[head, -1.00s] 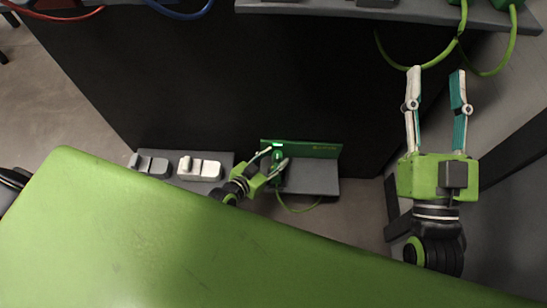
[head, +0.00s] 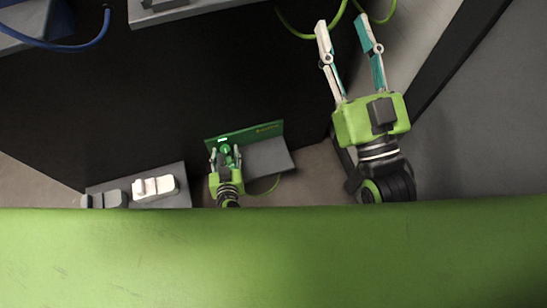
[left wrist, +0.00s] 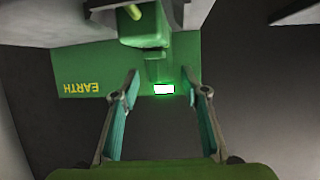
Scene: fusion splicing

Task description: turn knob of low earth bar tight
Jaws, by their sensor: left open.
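The low earth bar is a green upright panel (head: 262,131) behind a grey shelf. In the left wrist view its panel (left wrist: 82,75) shows the word EARTH upside down and a bright white lamp. A green clamp with a knob-like part (left wrist: 143,28) stands out at the top of that view; it also shows small in the head view (head: 226,149). My left gripper (head: 226,150) is open, its fingers pointing at the bar around the clamp in the head view; I cannot tell if they touch it. My right gripper (head: 341,22) is open and empty, far from the bar.
A grey shelf with grey and white blocks (head: 153,188) lies left of the bar. Higher shelves with blue (head: 60,45) and green (head: 297,32) cables are at the top. My green body fills the bottom.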

